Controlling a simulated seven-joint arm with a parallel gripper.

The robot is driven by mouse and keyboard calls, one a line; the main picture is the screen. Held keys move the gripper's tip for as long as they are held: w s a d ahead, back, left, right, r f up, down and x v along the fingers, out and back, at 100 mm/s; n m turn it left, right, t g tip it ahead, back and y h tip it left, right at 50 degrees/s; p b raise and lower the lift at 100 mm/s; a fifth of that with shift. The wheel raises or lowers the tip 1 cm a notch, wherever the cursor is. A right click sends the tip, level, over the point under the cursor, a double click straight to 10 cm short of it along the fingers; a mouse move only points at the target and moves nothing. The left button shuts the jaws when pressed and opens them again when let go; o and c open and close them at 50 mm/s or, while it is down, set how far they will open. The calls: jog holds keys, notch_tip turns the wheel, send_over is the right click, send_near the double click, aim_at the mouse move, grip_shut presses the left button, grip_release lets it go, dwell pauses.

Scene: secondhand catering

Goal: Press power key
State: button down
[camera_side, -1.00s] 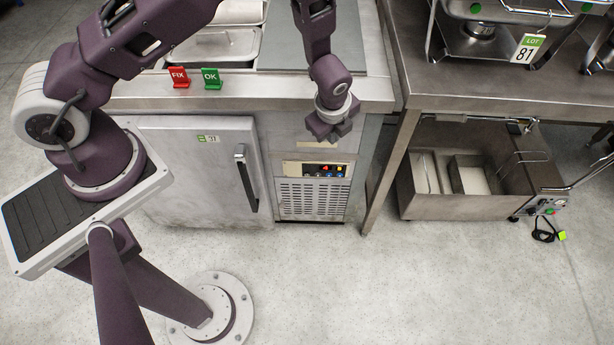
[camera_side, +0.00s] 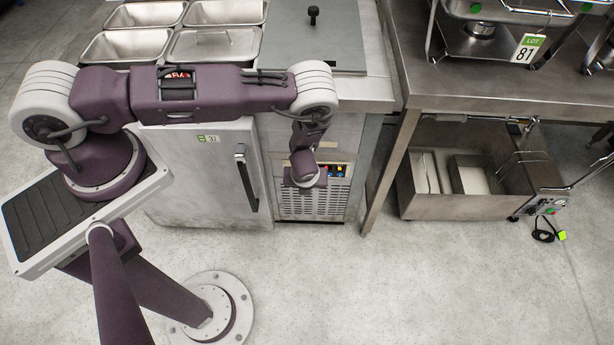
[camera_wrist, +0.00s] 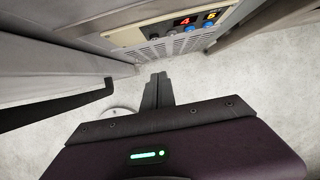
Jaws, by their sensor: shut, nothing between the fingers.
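The control panel (camera_wrist: 128,36) of the steel counter fridge shows at the top of the wrist view. It has a lit red "4" (camera_wrist: 185,21), a lit orange "6" (camera_wrist: 211,15), and small blue (camera_wrist: 189,28) and dark keys below. Which key is the power key is too small to tell. In the side view the panel (camera_side: 334,170) is partly hidden behind my gripper (camera_side: 305,180). In the wrist view my gripper (camera_wrist: 158,76) is shut and empty, its fingertips below the panel and seemingly apart from it.
The fridge door (camera_side: 200,175) with its dark handle (camera_side: 246,178) is left of the panel. A steel table (camera_side: 480,85) stands to the right, with a fryer-like unit (camera_side: 470,190) under it.

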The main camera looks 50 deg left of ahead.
jog(key=w+a+f, duration=0.4)
jog(key=f, duration=0.2)
jog(key=shift+w+a+f, duration=0.2)
jog(key=shift+w+a, duration=0.15)
